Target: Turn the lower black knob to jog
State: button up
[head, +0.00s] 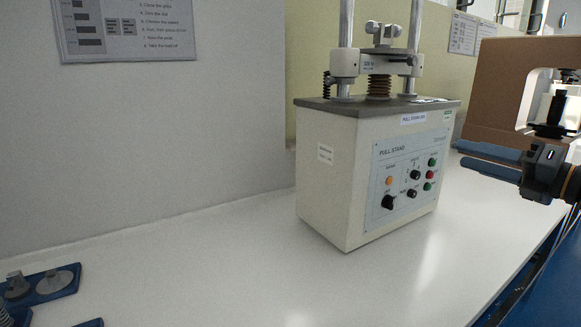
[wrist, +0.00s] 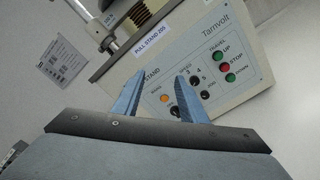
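The pull stand (head: 335,190) stands on the white bench with its control panel (head: 440,145) facing right. The lower black knob (head: 411,193) sits below the speed knob (head: 415,175); a larger black knob (head: 387,202) is at lower left.
An orange lamp (head: 389,180) and green and red buttons (head: 430,174) surround the knobs. Blue trays with metal parts (head: 60,282) lie at front left. The bench before the stand is clear.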

aim_at(412, 194)
jog(key=z, duration=0.05)
jog(key=k, duration=0.95)
